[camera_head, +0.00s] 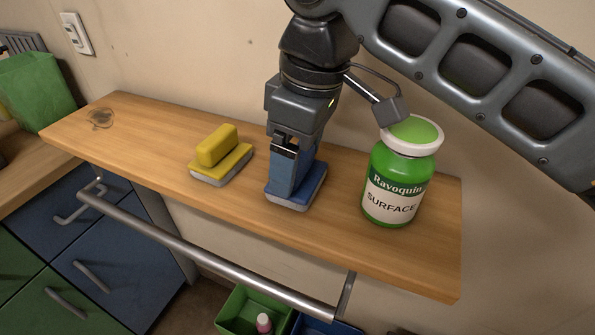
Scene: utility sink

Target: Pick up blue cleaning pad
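The blue cleaning pad (297,201) lies on the wooden shelf near its front edge, with a blue top and a pale grey underside. My gripper (291,180) points straight down directly over the pad, its lower end down at the pad's top. The gripper hides most of the pad's upper part. I cannot tell whether the fingers are closed on it or only around it. The pad appears to rest flat on the shelf.
A yellow pad (221,160) lies to the left. A green jar labelled Ravoquin Surface (398,180) stands close on the right, near my arm. A metal rail (205,258) runs along the shelf front. Green and blue bins (240,310) are below. The shelf's left part is mostly clear.

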